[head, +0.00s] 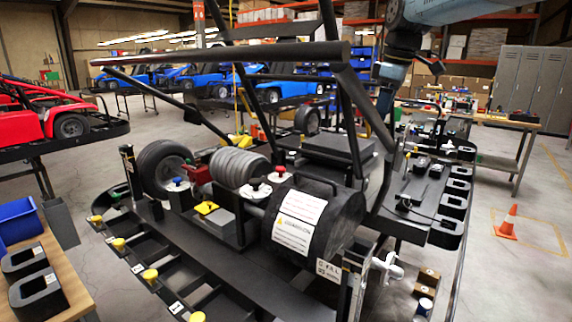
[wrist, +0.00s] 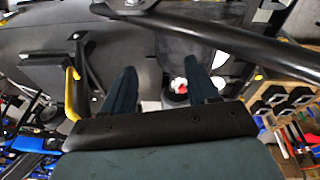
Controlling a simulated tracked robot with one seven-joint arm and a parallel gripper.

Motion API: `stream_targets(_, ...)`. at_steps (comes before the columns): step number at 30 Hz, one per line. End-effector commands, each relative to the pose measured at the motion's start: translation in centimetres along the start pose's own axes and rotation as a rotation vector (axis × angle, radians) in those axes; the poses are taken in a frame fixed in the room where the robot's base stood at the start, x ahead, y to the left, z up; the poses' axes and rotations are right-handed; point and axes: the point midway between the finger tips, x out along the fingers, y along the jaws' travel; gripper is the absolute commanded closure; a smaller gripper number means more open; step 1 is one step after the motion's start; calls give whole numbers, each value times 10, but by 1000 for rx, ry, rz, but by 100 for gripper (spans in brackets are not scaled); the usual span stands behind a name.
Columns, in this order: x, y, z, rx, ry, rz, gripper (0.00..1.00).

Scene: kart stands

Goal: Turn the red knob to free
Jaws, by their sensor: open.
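The red knob (head: 281,170) sits on a round white plate on the kart's engine area, in the middle of the head view. My gripper (head: 384,106) hangs at the upper right, partly behind the kart's black bars and apart from the red knob. In the wrist view my gripper (wrist: 160,66) has its two dark fingers spread and empty. A small red and white part (wrist: 178,86) shows between them, lower down; which knob it is, I cannot tell.
Black frame bars (head: 240,54) cross above the knobs, and one (wrist: 215,35) crosses the wrist view. A black drum with white labels (head: 310,222) lies in front of the knobs. A side tray (head: 420,180) with black bins is at right. An orange cone (head: 507,224) stands on the floor.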

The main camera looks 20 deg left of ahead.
Motion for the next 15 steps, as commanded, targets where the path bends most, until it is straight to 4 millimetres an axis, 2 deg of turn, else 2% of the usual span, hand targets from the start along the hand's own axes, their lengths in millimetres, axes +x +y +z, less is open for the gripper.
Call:
stream_targets(3, 21, 15, -38, -146, 13, -59, 41)
stream_targets(7, 48, 23, -80, -319, 36, -127, 41)
stream_targets(15, 112, 19, -164, -666, 119, -273, 41)
